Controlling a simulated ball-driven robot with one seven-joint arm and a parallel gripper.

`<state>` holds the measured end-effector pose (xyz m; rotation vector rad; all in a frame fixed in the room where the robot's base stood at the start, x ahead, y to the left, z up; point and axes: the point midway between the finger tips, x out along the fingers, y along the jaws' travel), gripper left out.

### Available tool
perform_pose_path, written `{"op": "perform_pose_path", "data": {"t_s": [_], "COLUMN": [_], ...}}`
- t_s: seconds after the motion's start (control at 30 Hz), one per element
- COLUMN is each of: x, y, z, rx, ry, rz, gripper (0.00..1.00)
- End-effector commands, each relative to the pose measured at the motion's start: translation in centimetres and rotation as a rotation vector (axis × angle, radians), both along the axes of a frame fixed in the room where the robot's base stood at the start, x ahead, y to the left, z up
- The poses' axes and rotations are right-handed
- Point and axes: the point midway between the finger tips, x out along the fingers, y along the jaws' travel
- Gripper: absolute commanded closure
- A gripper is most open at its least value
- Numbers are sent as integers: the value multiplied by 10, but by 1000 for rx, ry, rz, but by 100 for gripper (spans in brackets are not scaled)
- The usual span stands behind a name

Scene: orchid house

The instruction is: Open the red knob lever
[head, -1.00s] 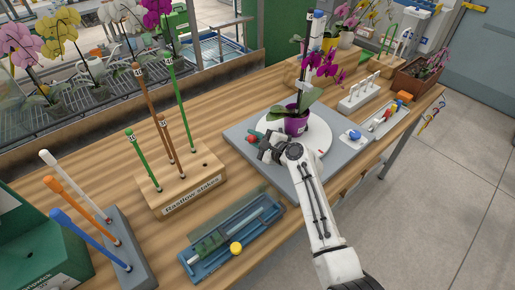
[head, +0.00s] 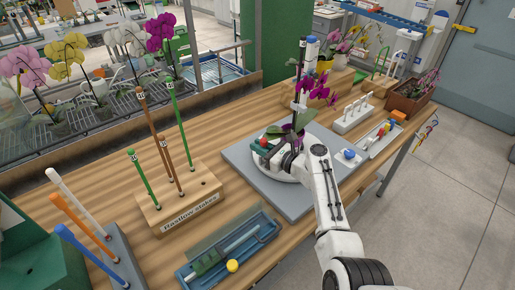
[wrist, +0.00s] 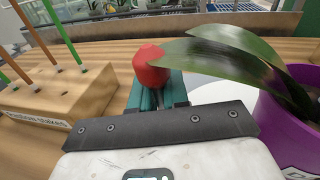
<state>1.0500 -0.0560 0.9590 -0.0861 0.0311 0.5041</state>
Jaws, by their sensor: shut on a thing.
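The red knob (head: 264,143) shows just beyond my gripper, at the left side of the white round plate (head: 252,168) on a grey board (head: 236,157). In the wrist view the red knob (wrist: 150,66) sits at the ends of my gripper's teal fingers (wrist: 157,92). My gripper (head: 271,151) is shut on the knob. Any lever below the knob is hidden by the fingers. A purple pot (wrist: 281,128) with an orchid stands close to the right of the fingers in the wrist view, its long leaf reaching toward the knob. My arm largely hides the pot in the head view.
A wooden stake block (head: 181,200) with upright stakes stands to the left. A blue tray (head: 225,252) with a yellow knob lies in front. A blue knob (head: 349,154) and a row of white holders (head: 354,115) are to the right. Bare table lies behind the board.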

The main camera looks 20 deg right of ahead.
Motion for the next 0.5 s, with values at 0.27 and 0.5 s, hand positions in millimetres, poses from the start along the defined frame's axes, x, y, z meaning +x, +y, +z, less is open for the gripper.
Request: {"op": "perform_pose_path", "data": {"t_s": [0.27,0.5], "x": [3,4], "y": [-2,-3], "z": [6,7], "rx": [78,93], "ry": [16,20], "rz": [5,3], "gripper": [100,100]}}
